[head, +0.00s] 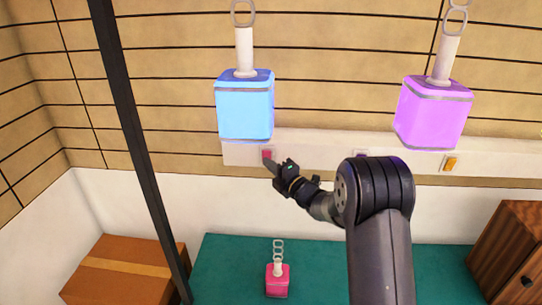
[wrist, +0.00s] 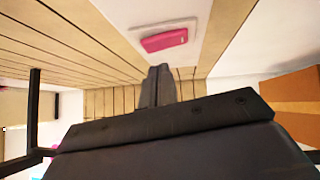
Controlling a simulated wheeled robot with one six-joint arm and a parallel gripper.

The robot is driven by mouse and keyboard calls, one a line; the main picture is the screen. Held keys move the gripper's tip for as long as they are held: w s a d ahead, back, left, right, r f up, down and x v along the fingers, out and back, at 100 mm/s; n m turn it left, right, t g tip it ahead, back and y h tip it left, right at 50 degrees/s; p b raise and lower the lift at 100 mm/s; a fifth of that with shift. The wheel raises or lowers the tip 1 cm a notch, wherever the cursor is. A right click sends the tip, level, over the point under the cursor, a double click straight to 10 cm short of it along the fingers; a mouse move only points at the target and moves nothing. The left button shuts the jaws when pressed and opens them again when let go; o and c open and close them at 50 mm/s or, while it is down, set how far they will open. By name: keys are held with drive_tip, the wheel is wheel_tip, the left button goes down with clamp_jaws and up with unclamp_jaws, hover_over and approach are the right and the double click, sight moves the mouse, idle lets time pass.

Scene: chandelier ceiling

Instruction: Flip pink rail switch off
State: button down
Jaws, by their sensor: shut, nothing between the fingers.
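The pink rail switch (head: 267,154) sits at the left end of the white wall rail (head: 310,146) in the head view. In the wrist view the pink switch (wrist: 165,40) shows large on its pale plate, above my fingers. My gripper (head: 268,163) is shut and empty, with its fingertips at or just below the pink switch. In the wrist view my shut fingers (wrist: 158,82) point ahead, and the switch appears beyond them to the upper side. I cannot tell whether the tips touch it. A pink hanging lamp (head: 277,281) is low, over the teal surface.
A lit blue lamp (head: 245,106) and a lit purple lamp (head: 433,112) hang in front of the rail. An orange switch (head: 451,164) sits further right on it. A dark post (head: 140,150) stands left. A cardboard box (head: 120,272) and a wooden cabinet (head: 512,255) flank the teal surface (head: 220,270).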

drive_tip(key=shift+w+r+p, duration=0.15)
drive_tip(key=shift+w+p, duration=0.15)
drive_tip(key=shift+w, duration=0.6)
drive_tip(key=shift+w+r+m, duration=0.2)
drive_tip(key=shift+m, duration=0.1)
drive_tip(key=shift+s+f, duration=0.1)
drive_tip(key=shift+f, duration=0.05)
